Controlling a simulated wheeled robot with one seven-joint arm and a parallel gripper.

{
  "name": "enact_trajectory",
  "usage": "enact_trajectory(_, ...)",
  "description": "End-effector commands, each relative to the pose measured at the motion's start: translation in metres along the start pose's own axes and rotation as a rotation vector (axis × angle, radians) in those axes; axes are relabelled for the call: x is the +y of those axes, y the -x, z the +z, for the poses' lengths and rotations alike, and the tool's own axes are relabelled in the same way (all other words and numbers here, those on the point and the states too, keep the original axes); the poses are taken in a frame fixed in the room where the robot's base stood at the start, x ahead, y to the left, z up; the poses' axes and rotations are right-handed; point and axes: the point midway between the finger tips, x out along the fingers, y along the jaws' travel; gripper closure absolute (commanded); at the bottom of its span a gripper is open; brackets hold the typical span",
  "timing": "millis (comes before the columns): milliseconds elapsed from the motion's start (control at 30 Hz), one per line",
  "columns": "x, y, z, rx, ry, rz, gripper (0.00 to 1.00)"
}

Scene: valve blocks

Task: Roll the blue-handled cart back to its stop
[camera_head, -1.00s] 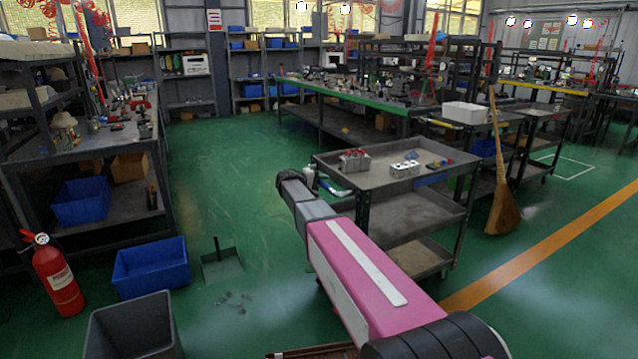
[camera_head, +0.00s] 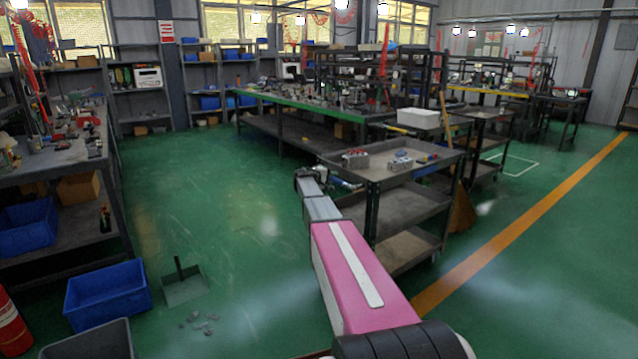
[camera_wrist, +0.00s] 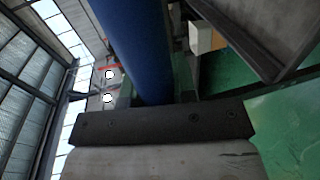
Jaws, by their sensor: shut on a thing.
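The blue-handled cart (camera_head: 372,172) is a grey, three-tier trolley right of the middle in the head view. My gripper (camera_head: 309,173) is at its near left end, shut on the blue handle (camera_head: 345,184), which is mostly hidden by the gripper there. In the wrist view the blue handle (camera_wrist: 138,45) runs as a thick bar down to the dark gripper body (camera_wrist: 155,125). A grey cart tray (camera_wrist: 265,35) shows at the upper right.
A broom (camera_head: 462,212) stands close behind the cart's right side. Another cart (camera_head: 482,125) and a green-edged bench (camera_head: 300,104) lie beyond. A white floor outline (camera_head: 510,163) is farther right. A dustpan (camera_head: 183,288) and blue bin (camera_head: 107,293) lie at left. Open floor lies between.

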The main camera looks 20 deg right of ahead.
Motion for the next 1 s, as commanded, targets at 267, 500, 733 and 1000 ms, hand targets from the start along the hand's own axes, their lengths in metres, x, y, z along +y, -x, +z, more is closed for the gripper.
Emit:
enact_trajectory(267,0.01,-0.052,-0.001,-0.003,-0.001,0.0,1.0)
enact_trajectory(500,0.014,-0.071,0.0,-0.002,0.0,-0.001,1.0)
enact_trajectory(733,0.015,-0.076,0.0,-0.001,0.0,0.0,1.0)
enact_trajectory(1000,0.016,-0.077,0.0,-0.001,0.0,0.001,0.62)
